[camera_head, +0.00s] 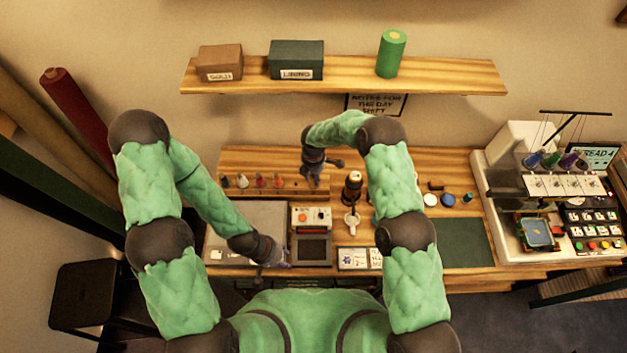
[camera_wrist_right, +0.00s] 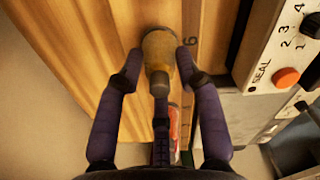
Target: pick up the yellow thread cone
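The yellow thread cone (camera_wrist_right: 159,52) is between the fingertips of my right gripper (camera_wrist_right: 160,54) in the right wrist view, with its narrow end toward the camera. The fingertips lie close along both sides of it. Whether they press on it I cannot tell. In the head view my right gripper (camera_head: 313,178) is over the right end of the cone row and hides this cone. My left gripper (camera_head: 277,258) is low at the table's front, beside the dark-screened device; its fingers are too small to read.
Several thread cones (camera_head: 260,181) stand in a row left of my right gripper. A device with an orange button (camera_head: 304,217) is just in front; the button also shows in the right wrist view (camera_wrist_right: 286,77). A dark bottle (camera_head: 353,184) stands to the right. A shelf (camera_head: 350,84) runs above.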

